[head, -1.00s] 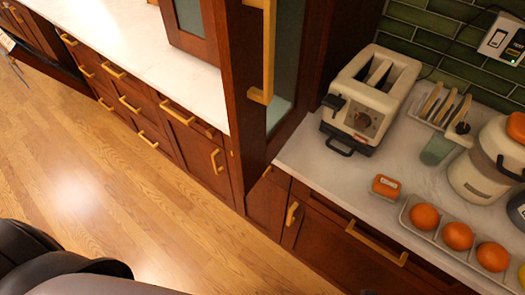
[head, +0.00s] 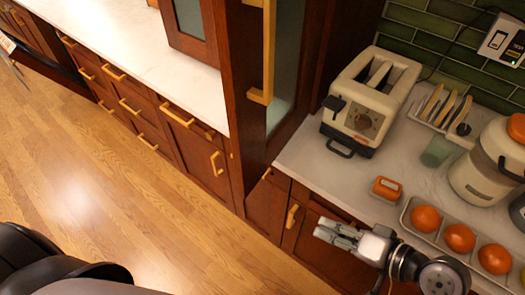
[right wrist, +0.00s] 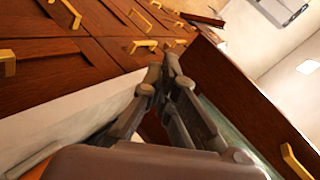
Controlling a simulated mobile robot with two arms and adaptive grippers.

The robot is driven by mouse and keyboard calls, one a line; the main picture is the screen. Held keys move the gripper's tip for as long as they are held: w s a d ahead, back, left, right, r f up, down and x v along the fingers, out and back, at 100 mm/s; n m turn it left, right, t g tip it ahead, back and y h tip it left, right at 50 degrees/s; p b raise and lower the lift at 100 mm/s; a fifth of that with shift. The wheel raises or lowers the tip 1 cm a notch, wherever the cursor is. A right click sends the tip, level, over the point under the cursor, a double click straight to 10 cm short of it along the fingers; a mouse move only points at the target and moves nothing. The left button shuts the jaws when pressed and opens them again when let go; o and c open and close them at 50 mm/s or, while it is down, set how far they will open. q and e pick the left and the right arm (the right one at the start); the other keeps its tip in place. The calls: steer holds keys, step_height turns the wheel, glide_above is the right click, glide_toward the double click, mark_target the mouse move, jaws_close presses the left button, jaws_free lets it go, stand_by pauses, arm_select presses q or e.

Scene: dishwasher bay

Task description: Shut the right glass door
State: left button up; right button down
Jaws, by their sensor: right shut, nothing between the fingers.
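A tall wooden door with a glass pane (head: 287,66) and a long gold handle (head: 267,60) stands in the upper middle of the head view. I take it as the right glass door; how far it stands open is hard to tell. My right gripper (head: 325,231) is in front of the counter, below and right of that door, and apart from its handle. In the right wrist view its fingers (right wrist: 163,72) are together with nothing between them. A wooden edge with a greenish pane (right wrist: 238,128) lies just right of the fingers there. My left gripper is not in view.
A toaster (head: 370,100), an orange timer-like item (head: 387,188) and a tray of oranges (head: 448,243) stand on the right counter. Another glass-fronted door (head: 190,18) is at upper left. Drawers with gold handles line the left counter. The wooden floor (head: 100,190) is clear.

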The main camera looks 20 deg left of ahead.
step_height(320, 180, up, 12)
steer(key=w+a+m+y, duration=0.3)
steer(key=y, duration=0.3)
steer(key=p, duration=0.6)
glide_toward(251, 148)
steer(key=x, duration=0.6)
steer(key=shift+a+r, duration=0.2)
steer(key=shift+r, duration=0.05)
steer(key=shift+w+a+f, duration=0.1)
steer(key=shift+a+f, duration=0.05)
steer(key=shift+a, duration=0.2)
